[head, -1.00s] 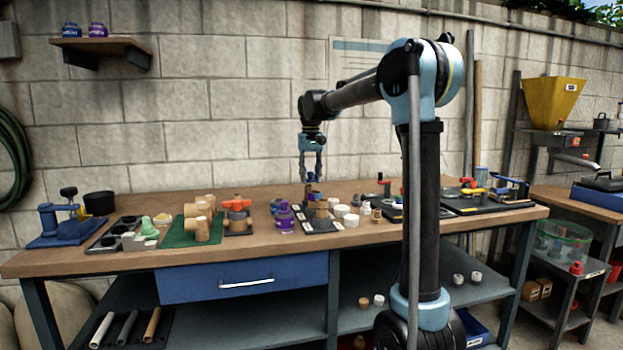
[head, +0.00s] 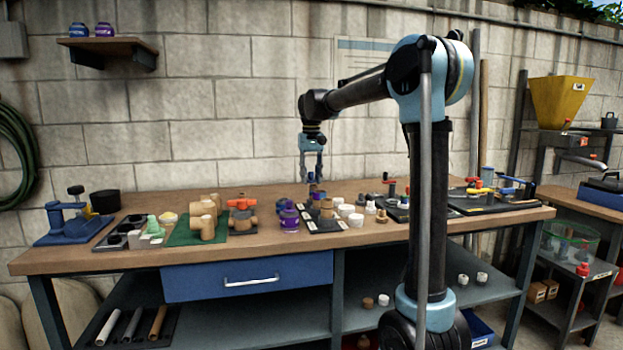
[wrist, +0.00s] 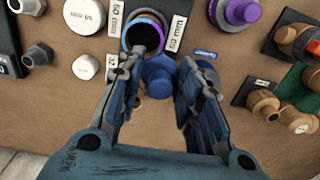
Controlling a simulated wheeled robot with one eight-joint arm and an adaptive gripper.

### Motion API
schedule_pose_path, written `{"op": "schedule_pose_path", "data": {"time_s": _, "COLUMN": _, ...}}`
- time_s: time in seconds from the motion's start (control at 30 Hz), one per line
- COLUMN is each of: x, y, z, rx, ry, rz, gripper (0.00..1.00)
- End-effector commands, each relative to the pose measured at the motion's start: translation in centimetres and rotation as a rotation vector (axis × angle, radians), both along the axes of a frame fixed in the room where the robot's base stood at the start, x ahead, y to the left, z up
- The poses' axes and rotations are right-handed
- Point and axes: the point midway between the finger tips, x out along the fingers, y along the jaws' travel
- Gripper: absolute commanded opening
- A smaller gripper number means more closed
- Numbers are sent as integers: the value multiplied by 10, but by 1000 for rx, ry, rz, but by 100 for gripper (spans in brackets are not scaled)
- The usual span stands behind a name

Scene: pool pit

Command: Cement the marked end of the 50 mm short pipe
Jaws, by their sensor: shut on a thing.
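My gripper (head: 312,179) hangs over the middle of the bench. In the wrist view its fingers (wrist: 166,88) are shut on a round blue cap-like piece (wrist: 158,76). Whether anything hangs below this piece is hidden. Close beyond the fingertips stands a short hollow pipe (wrist: 127,37) with a blue and purple rim and a dark bore, beside a label that seems to read 50 mm. The blue piece is very near this rim; I cannot tell whether they touch.
A purple-labelled can (head: 289,220) stands left of the pipe tray (head: 333,226). White fittings (head: 356,220) stand to the right. A green mat (head: 184,236) with tan fittings and a red-handled valve (head: 242,206) lie left.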

Motion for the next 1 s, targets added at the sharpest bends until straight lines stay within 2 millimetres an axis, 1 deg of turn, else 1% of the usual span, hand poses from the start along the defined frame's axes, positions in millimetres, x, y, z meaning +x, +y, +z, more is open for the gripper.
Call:
{"op": "schedule_pose_path", "data": {"time_s": 0.37, "x": -9, "y": 3, "z": 0, "rx": 0, "ry": 0, "rz": 0, "gripper": 17}}
{"op": "schedule_pose_path", "data": {"time_s": 1.0, "x": -23, "y": 1, "z": 0, "rx": 0, "ry": 0, "rz": 0, "gripper": 17}}
